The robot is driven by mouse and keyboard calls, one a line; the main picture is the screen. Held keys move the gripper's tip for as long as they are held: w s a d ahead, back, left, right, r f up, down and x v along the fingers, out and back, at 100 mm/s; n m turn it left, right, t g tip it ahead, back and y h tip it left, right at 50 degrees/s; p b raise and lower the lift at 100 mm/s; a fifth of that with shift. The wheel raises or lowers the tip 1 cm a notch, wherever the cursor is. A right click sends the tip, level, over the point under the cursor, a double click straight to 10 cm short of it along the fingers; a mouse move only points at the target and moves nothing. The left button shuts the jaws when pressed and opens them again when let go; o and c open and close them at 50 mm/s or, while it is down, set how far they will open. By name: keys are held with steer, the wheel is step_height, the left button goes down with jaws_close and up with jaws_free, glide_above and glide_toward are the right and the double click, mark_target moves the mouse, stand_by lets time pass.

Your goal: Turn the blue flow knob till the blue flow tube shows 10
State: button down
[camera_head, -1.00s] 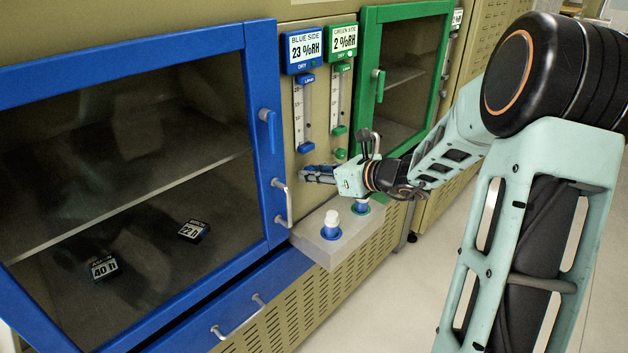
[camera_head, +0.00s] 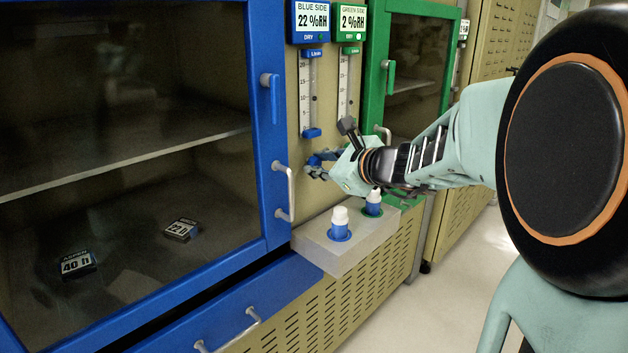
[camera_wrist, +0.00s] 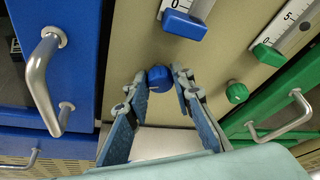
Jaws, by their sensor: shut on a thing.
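The blue flow knob (camera_wrist: 160,78) is a small round blue knob on the tan panel, under the blue flow tube (camera_head: 306,95). My gripper (camera_wrist: 160,82) is shut on it, one fingertip on each side. In the head view my gripper (camera_head: 316,166) reaches the panel from the right and partly covers the knob. The tube's scale reads 20 at the top and falls downward. A small dark spot shows at about the 10 mark; I cannot tell surely if it is the float. The tube's lower blue end (camera_wrist: 184,25) shows in the wrist view.
The green knob (camera_wrist: 237,93) is close to the right of my gripper. Door handles (camera_wrist: 45,80) stand out on the blue door and green door. Below, a grey ledge (camera_head: 335,255) holds two blue bottles with white caps. The blue display (camera_head: 312,21) reads 22 %RH.

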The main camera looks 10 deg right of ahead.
steer(key=shift+n+b, duration=0.3)
steer(key=shift+b, duration=0.35)
steer(key=c, duration=1.7)
jaws_free()
steer(key=shift+r+p, duration=0.2)
steer(key=shift+p, duration=0.5)
